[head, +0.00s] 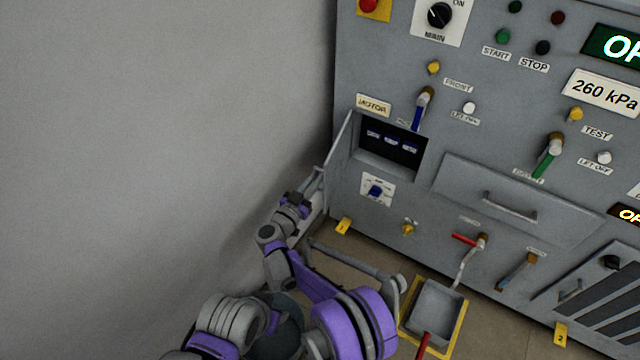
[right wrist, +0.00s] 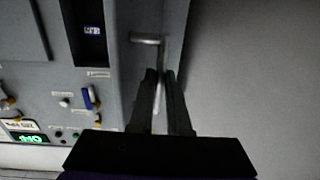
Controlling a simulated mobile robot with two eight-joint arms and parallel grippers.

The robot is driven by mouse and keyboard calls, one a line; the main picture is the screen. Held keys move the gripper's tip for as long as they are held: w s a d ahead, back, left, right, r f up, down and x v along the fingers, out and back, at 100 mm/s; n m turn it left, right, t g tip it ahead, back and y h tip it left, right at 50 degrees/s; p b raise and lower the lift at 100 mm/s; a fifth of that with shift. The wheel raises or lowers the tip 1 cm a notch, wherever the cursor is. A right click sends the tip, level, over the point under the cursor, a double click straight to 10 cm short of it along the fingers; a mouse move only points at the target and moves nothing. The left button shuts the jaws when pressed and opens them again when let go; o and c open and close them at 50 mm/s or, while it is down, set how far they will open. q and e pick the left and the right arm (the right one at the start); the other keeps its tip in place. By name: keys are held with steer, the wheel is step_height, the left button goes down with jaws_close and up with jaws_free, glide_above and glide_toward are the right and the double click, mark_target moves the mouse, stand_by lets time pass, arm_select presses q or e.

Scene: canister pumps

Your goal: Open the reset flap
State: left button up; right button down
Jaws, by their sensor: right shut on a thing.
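The grey flap (head: 339,146) stands swung out to the left of a dark recess (head: 390,142) under the MOTOR label. Inside the recess are several blue switches. My right gripper (head: 312,186) is at the flap's outer side, shut on its bar handle. In the right wrist view the two dark fingers (right wrist: 160,80) lie on either side of the pale handle (right wrist: 158,97), with the flap (right wrist: 174,30) behind. The recess shows there too, at upper left (right wrist: 92,30). My left gripper is not in view.
A blue selector knob (head: 375,191) sits below the recess. A closed panel with a handle (head: 510,207) is to the right. Valve levers (head: 465,240) and a grey tray (head: 436,306) are lower down. A bare wall (head: 160,120) fills the left.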

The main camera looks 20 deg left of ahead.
mark_target(332, 160)
stand_by(0.4)
steer(key=c, duration=0.9)
jaws_free()
step_height(332, 160, up, 10)
steer(key=p, duration=0.2)
